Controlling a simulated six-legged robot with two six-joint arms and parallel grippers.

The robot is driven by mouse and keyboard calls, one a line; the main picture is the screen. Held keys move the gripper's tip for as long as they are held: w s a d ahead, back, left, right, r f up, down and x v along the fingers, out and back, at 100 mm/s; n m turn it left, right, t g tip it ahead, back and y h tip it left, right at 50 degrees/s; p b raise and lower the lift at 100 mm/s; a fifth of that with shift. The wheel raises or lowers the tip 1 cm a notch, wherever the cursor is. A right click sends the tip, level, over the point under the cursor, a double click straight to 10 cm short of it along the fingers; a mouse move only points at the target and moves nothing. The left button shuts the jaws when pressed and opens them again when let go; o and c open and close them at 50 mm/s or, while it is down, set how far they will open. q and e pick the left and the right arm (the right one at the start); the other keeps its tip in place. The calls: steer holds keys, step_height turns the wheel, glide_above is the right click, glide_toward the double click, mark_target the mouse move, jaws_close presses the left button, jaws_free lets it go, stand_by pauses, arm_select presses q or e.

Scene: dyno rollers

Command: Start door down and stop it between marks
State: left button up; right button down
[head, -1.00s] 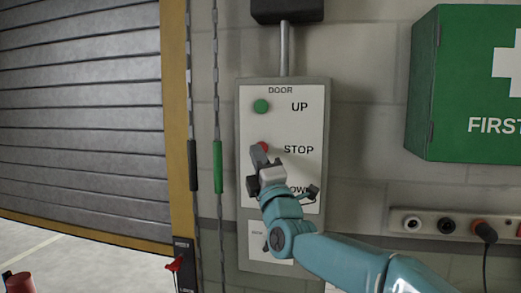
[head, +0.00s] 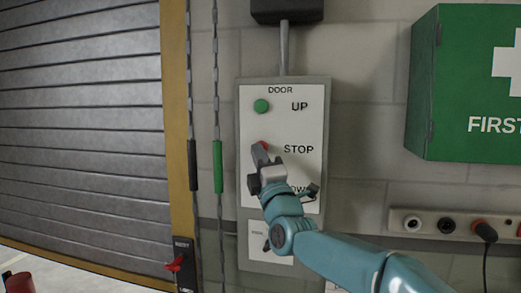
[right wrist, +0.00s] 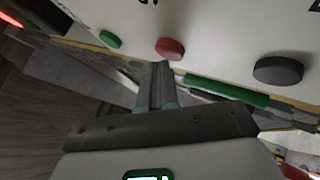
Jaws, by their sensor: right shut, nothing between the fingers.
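The grey slatted roller door (head: 80,130) fills the left of the head view, its bottom edge low in the picture above a strip of floor. The door control panel (head: 246,215) has a green UP button (head: 261,106), a red STOP button (head: 264,146) and a DOWN label partly behind my arm. My right gripper (head: 259,152) is shut and empty, its fingertips at the STOP button and partly covering it. In the right wrist view the tips lie just by the red button (right wrist: 170,48); I cannot tell whether they touch. The dark button (right wrist: 278,70) is clear of them. My left gripper is out of view.
Two hanging chains with a black sleeve (head: 192,165) and a green sleeve (head: 217,167) hang left of the panel. A red-handled switch box (head: 185,268) is below. A green first-aid box (head: 465,80) and a socket strip (head: 428,223) are on the right.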

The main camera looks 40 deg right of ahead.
steer(key=shift+w+d, duration=0.2)
steer(key=shift+d, duration=0.1)
stand_by(0.5)
steer(key=shift+a, duration=0.1)
stand_by(0.4)
steer(key=shift+s+a+b, duration=0.5)
steer(key=shift+a+b, duration=0.05)
steer(key=shift+b, duration=0.1)
steer(key=shift+s+a+b, duration=1.05)
steer(key=shift+s+a, duration=0.55)
steer(key=shift+a, duration=0.3)
